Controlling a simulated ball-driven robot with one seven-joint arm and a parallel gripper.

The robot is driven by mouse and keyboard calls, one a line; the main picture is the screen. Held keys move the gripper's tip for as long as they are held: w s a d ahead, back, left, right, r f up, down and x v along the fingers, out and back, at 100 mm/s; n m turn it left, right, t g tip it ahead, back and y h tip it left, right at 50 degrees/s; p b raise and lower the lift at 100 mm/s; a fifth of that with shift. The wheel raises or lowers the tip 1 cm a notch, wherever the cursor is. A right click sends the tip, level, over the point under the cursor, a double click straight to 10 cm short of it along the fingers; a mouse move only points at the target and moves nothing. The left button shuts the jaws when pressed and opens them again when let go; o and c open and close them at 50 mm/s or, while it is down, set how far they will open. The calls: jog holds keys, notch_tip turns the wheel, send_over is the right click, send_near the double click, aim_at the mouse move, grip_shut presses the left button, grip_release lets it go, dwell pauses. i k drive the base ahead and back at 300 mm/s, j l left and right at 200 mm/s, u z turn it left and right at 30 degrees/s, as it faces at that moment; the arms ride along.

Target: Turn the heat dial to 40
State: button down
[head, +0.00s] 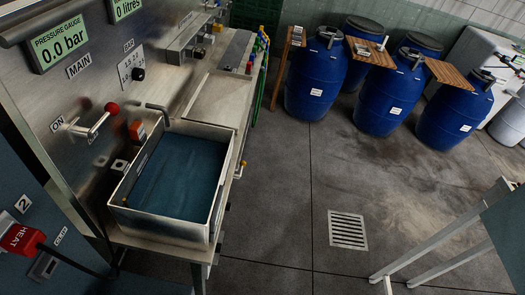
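No dial marked for heat with a scale to 40 can be made out.
The steel panel carries a pressure gauge (60,44) reading 0.0 bar and a red-knobbed lever (97,124). A steel basin (213,221) of blue liquid juts out below. Blue barrels (316,80) stand at the back. A pale frame (440,240) is at right. The middle floor is clear.

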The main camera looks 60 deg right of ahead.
aim_at(219, 245)
jog(key=k+j+z, duration=0.2)
jog(key=k+z, duration=0.15)
jog(key=k, duration=0.35)
jog(key=k+z, duration=0.4)
jog(key=k, duration=0.3)
jog(key=k+l, duration=0.1)
jog(key=k, duration=0.5)
jog(key=i+z, duration=0.1)
jog(key=i, duration=0.75)
jog(key=i+z, duration=0.15)
jog(key=i, duration=0.7)
jog(key=i+j+z, duration=0.1)
jog(key=i, duration=0.75)
